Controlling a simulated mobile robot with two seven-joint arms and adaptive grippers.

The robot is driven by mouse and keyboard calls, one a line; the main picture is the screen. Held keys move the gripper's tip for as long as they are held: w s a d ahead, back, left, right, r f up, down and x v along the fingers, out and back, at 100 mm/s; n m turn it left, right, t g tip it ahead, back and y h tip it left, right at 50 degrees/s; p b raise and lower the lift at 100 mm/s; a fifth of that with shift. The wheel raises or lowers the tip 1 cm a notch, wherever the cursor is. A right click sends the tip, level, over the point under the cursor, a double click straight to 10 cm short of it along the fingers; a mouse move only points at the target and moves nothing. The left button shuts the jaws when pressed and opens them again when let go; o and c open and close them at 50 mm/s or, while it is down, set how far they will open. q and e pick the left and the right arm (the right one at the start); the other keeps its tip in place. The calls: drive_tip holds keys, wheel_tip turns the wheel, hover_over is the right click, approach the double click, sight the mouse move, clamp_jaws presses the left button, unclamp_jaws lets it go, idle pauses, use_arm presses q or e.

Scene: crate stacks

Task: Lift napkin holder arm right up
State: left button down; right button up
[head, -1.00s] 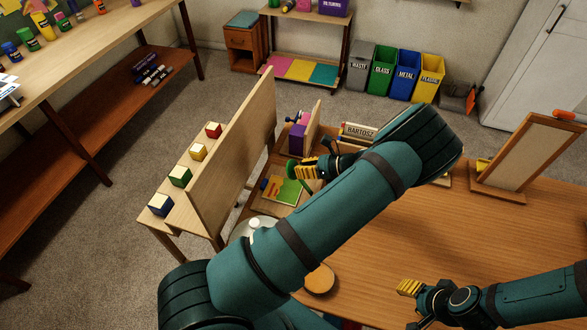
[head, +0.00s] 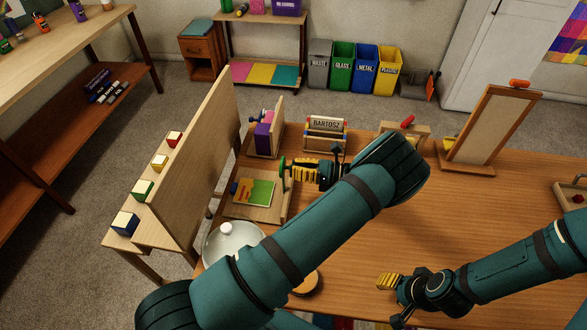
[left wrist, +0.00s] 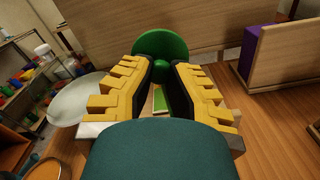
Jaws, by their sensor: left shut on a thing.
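The napkin holder seems to be the low wooden base (head: 240,211) left of centre in the head view, with a green and yellow printed stack (head: 256,192) lying on it. A green round knob (head: 282,168) shows above its right side. My left gripper (head: 299,171) is at this knob. In the left wrist view, the fingers (left wrist: 160,85) are shut on the green knob (left wrist: 160,48), with its disc just beyond the tips. The arm carrying the knob is mostly hidden. My right gripper (head: 386,281) hangs over the table at lower right, its finger gap unclear.
A tall wooden panel (head: 200,165) stands left of the holder. A wooden holder with a purple block (head: 263,137) and a BARTOSZ-labelled stand (head: 326,132) are behind. A framed board (head: 484,130) stands at right. The middle table is clear.

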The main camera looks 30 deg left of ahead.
use_arm(q)
drive_tip(key=shift+d+f, duration=0.1)
drive_tip(key=shift+f, duration=0.1)
drive_tip(key=c, duration=0.8)
unclamp_jaws()
drive_tip(key=shift+r, duration=0.1)
drive_tip(key=v, duration=1.2)
drive_tip(key=shift+s, duration=0.1)
